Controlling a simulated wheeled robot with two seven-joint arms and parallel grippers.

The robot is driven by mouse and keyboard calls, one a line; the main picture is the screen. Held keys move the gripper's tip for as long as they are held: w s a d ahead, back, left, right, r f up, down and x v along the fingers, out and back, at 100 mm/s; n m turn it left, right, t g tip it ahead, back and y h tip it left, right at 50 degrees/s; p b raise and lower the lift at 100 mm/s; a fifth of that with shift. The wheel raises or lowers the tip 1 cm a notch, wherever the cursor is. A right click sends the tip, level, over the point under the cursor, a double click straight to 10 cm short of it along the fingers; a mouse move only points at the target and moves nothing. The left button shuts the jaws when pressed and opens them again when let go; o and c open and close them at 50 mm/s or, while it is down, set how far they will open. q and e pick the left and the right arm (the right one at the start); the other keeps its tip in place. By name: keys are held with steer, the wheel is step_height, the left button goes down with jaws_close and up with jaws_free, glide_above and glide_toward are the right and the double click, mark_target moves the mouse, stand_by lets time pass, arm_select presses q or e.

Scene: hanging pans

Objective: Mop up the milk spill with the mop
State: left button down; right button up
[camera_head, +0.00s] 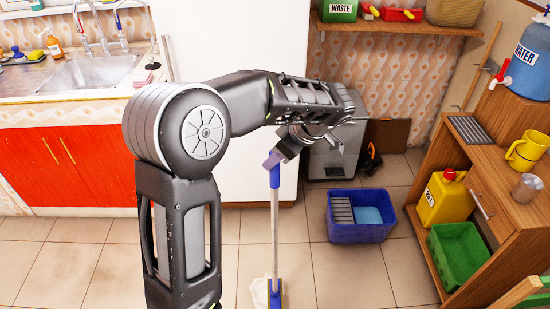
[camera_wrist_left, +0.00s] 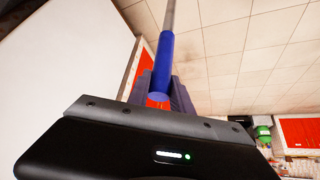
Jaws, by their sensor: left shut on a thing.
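My left gripper (camera_head: 275,158) is shut on the blue upper grip of the mop (camera_head: 275,212) and holds it near upright. In the left wrist view, the mop's blue grip (camera_wrist_left: 165,60) sits between the purple fingers of my left gripper (camera_wrist_left: 163,92). The mop's blue head (camera_head: 275,296) is low at the bottom edge of the head view, on or just above the floor; I cannot tell which. A whitish patch (camera_head: 259,291), which looks like the milk spill, shows beside the head's left side. My right gripper is in neither view.
A blue bucket (camera_head: 360,232) with a wringer stands on the tiles right of the mop. A wooden shelf unit (camera_head: 500,220) stands at the right, with a yellow canister (camera_head: 442,200) and a green crate (camera_head: 458,255). A white cabinet (camera_head: 235,185) is behind the mop.

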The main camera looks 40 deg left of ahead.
mark_target(279, 173)
arm_select(q)
steer(key=shift+f, duration=0.1)
steer(key=shift+f+b, duration=1.35)
steer(key=shift+f, duration=2.05)
